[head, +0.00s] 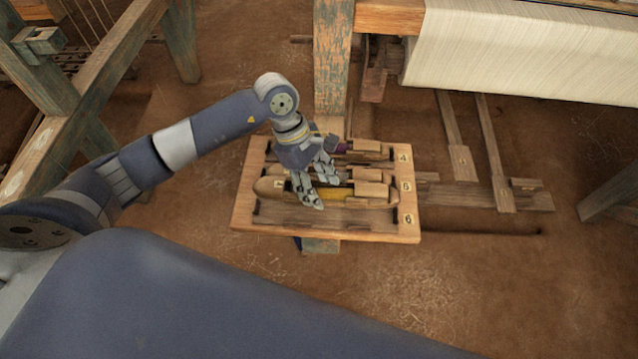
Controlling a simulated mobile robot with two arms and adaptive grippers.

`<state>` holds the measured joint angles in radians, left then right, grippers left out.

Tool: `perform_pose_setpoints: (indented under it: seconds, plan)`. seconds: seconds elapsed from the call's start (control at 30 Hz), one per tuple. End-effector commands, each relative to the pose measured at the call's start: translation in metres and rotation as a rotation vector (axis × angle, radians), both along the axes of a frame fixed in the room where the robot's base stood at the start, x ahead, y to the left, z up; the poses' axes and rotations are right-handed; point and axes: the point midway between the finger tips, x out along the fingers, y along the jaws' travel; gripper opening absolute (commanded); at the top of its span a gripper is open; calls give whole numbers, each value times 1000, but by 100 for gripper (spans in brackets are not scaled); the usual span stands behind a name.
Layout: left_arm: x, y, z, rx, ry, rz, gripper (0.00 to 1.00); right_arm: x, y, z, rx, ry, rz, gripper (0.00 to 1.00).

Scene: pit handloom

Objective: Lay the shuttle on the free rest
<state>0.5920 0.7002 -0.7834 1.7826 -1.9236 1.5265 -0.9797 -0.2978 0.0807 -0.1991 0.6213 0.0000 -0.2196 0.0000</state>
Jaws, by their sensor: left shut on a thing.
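A wooden shuttle (350,197) with yellow yarn shows over the numbered wooden rack (330,229), lengthwise from left to right. My left gripper (322,192) is shut on it near its middle and hides part of it. The shuttle appears near the rows marked 5 and 6; whether it touches the rack I cannot tell. The row marked 6, at the near edge, shows bare wood between dark supports. Another shuttle (365,146) with dark purple yarn lies in the row marked 4, partly hidden by my gripper. My right gripper is not in view.
A blue-worn wooden post (331,60) stands just behind the rack. Cream cloth (520,50) hangs on the loom at the upper right. Wooden pedals (495,160) lie right of the rack. Timber framing (85,90) stands at left. The dirt floor in front is clear.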

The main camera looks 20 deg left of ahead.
Motion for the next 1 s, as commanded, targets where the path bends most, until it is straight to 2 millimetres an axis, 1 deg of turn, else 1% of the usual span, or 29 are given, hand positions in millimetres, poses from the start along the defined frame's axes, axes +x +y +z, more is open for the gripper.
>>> perform_pose_setpoints:
  seconds: [0.27,0.7,1.0]
  plan:
    - [0,0,-12,-1,0,-1,0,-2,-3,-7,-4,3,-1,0]
    - [0,-1,-47,-1,-1,-1,0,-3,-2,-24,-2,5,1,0]
    - [0,-1,-71,0,-2,-3,0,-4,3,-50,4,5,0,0]
